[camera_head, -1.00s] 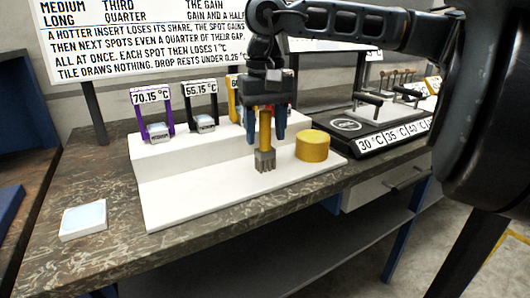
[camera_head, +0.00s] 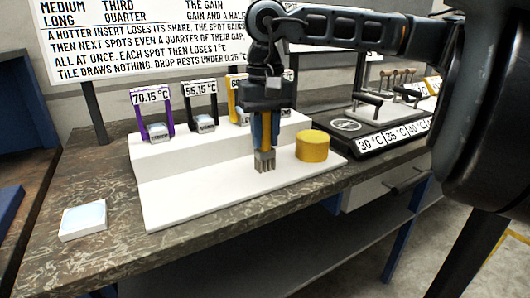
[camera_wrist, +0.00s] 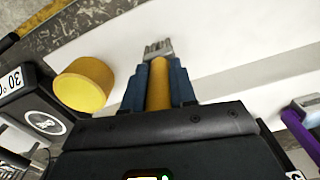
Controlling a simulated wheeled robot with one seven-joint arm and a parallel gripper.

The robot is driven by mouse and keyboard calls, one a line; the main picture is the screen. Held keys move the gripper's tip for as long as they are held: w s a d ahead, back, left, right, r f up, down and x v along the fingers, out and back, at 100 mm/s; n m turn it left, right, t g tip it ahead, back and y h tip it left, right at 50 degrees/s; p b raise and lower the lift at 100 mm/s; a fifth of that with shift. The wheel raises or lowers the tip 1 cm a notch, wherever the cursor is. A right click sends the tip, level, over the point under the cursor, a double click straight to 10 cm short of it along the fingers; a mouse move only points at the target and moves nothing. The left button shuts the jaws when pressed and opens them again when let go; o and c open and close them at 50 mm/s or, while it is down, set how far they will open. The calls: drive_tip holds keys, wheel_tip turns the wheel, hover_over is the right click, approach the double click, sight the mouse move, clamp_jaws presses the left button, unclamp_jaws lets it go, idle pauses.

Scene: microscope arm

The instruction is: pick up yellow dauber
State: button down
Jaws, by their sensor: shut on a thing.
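The yellow dauber (camera_head: 265,140) stands upright on the lower step of the white stand, its grey toothed end (camera_head: 265,161) down at or near the surface. My gripper (camera_head: 265,125) is over it from above, with its blue fingers shut on the yellow handle. In the wrist view the yellow handle (camera_wrist: 159,84) lies between both blue fingers, and the grey end (camera_wrist: 158,48) sticks out past them. Whether the grey end touches the white surface cannot be told.
A yellow cylinder (camera_head: 312,146) stands close to the right of the dauber. Temperature-labelled frames (camera_head: 151,115) stand on the stand's upper step behind. A black device with handles (camera_head: 378,128) is at right. A white tile (camera_head: 83,220) lies at front left. The stand's lower front (camera_head: 190,205) is clear.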

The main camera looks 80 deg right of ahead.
drive_tip(key=shift+r, duration=0.5)
drive_tip(key=r, duration=0.2)
drive_tip(key=d+r, duration=0.1)
drive_tip(key=shift+s+r, duration=0.25)
drive_tip(key=shift+r, duration=0.1)
drive_tip(key=s+d+r, duration=0.5)
drive_tip(key=d+r, duration=0.1)
drive_tip(key=d, duration=0.3)
drive_tip(key=shift+d+r, duration=0.15)
drive_tip(key=shift+d, duration=0.05)
